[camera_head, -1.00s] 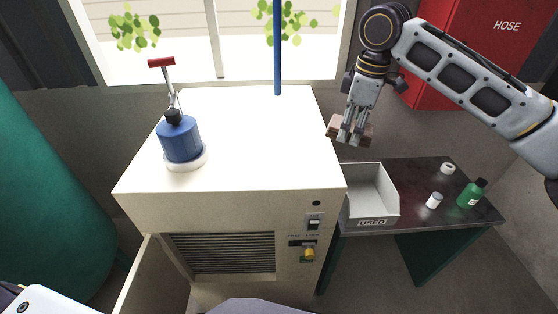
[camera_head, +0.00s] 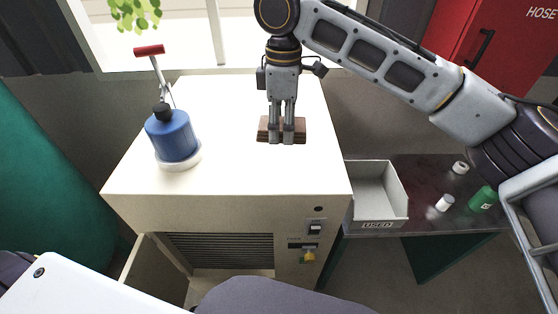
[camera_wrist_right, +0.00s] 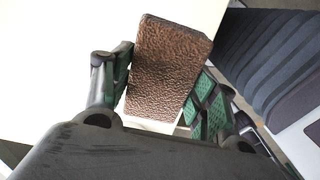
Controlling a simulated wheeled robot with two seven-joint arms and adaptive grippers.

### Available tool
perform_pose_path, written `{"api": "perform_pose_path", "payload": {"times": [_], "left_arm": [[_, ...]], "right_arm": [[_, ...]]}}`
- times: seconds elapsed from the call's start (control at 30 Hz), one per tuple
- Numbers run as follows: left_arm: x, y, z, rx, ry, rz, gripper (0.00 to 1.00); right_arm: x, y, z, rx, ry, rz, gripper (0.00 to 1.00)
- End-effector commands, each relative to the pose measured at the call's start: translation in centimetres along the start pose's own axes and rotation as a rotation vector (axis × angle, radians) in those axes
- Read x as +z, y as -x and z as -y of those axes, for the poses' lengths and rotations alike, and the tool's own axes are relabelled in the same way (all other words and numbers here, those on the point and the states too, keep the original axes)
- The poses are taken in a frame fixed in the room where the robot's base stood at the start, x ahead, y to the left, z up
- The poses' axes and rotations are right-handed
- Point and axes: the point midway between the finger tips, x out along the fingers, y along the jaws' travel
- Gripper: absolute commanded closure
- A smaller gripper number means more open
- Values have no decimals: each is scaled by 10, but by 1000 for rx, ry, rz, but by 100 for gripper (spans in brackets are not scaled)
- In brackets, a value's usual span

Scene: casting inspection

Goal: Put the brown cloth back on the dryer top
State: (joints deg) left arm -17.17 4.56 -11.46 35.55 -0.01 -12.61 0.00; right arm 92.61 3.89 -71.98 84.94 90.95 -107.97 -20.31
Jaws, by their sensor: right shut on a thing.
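The brown cloth (camera_head: 298,131) is a folded, block-like piece held in my right gripper (camera_head: 282,136), over the right part of the dryer top. In the right wrist view the cloth (camera_wrist_right: 168,68) has a rough brown surface and sits between the two green-padded fingers of the gripper (camera_wrist_right: 165,95). The dryer top (camera_head: 235,160) is a cream, flat surface. I cannot tell whether the cloth touches it or hangs just above. My left gripper is not in view.
A blue pot-like device (camera_head: 172,137) with a red-handled lever stands at the left of the top. At right, a dark table (camera_head: 428,180) carries a white tray marked USED (camera_head: 378,225), a green bottle (camera_head: 484,199) and small white items. The top's front middle is clear.

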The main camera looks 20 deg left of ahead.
Motion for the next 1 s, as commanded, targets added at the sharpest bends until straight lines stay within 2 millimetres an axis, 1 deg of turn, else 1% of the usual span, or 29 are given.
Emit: {"api": "perform_pose_path", "payload": {"times": [0.1, 0.2, 0.63, 0.77, 1.0], "left_arm": [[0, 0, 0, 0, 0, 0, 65], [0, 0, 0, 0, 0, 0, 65], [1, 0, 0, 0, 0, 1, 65], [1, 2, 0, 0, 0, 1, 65], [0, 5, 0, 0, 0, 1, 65]], "right_arm": [[-10, 0, 6, -3, 19, 4, 61], [-13, 0, 8, -4, 26, 5, 61], [-13, -3, 8, -5, 26, 6, 61], [-13, -14, 8, -5, 26, 7, 61], [-12, -42, 8, -4, 25, 6, 61]]}}
